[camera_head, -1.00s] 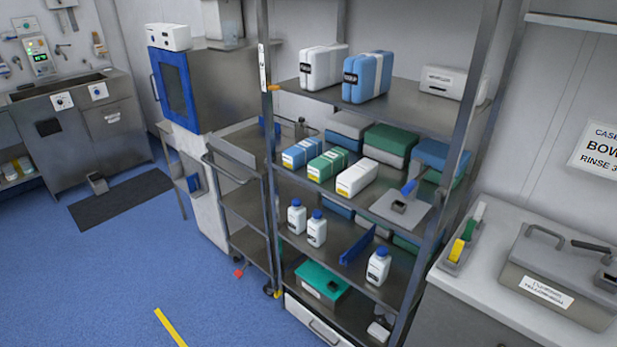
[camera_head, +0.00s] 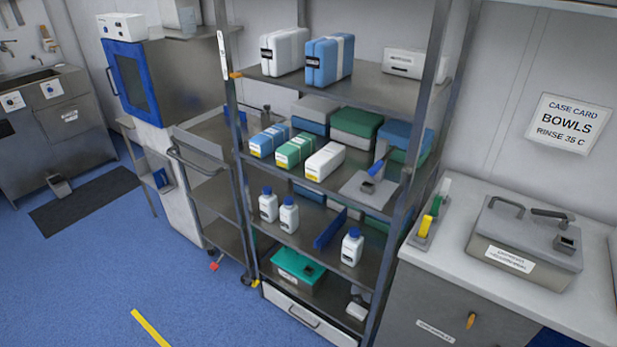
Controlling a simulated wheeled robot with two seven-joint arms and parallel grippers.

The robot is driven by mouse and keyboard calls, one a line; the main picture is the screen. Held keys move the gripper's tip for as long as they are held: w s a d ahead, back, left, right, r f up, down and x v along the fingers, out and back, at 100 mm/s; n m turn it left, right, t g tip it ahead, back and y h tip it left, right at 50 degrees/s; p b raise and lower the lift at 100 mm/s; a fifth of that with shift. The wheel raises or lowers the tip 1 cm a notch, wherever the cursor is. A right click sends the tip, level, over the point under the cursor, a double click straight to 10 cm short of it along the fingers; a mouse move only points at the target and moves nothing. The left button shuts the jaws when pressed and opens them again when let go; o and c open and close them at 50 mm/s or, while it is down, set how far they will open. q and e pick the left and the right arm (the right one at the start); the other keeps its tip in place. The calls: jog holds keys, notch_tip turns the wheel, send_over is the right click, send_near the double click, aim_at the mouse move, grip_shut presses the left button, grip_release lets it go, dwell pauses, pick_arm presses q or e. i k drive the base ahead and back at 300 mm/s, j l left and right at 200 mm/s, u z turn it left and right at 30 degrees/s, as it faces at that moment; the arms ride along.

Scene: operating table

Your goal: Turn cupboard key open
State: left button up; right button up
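A grey cupboard (camera_head: 415,298) stands under the light counter at the lower right in the head view. A small orange piece that looks like a key or handle (camera_head: 471,321) sits on its front, near the bottom edge of the picture. A white label (camera_head: 435,331) is to the left of it. The cupboard front is partly cut off by the frame, and how the key is turned is too small to tell. Neither of my grippers is in view.
The counter (camera_head: 590,304) holds a lidded steel box (camera_head: 522,262) and a small rack with yellow and green pieces (camera_head: 424,232). A metal shelf unit (camera_head: 390,95) with boxes and bottles stands left of the cupboard. Blue floor (camera_head: 80,285) is open at the lower left.

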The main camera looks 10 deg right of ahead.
aim_at(472, 315)
jog(key=z, duration=1.3)
